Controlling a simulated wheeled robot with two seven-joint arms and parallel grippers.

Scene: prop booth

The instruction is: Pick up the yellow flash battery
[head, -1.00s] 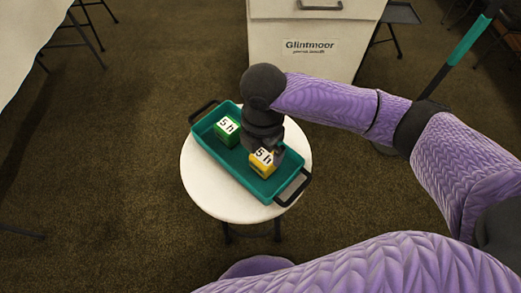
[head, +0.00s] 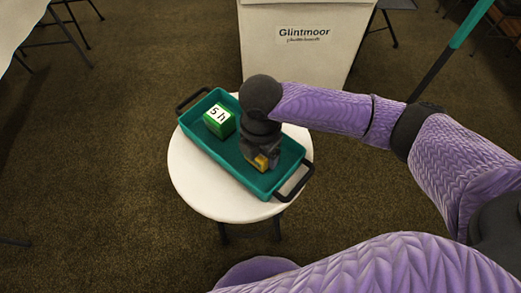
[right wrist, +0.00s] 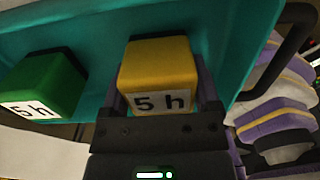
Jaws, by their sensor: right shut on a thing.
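The yellow flash battery (head: 262,162) is a small yellow block in the teal tray (head: 208,150), mostly hidden by my right gripper in the head view. In the right wrist view the yellow battery (right wrist: 158,70) sits between the two fingers, its "5 h" label facing the gripper. My right gripper (head: 262,158) points down over the tray and is shut on the yellow battery. I cannot tell whether the battery still touches the tray floor. My left gripper is not in view.
A green block (head: 219,121) with a "5 h" label stands in the tray's left part, apart from the gripper. The tray has black end handles and rests on a round white table (head: 215,200). A white Glintmoor box (head: 300,60) stands behind.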

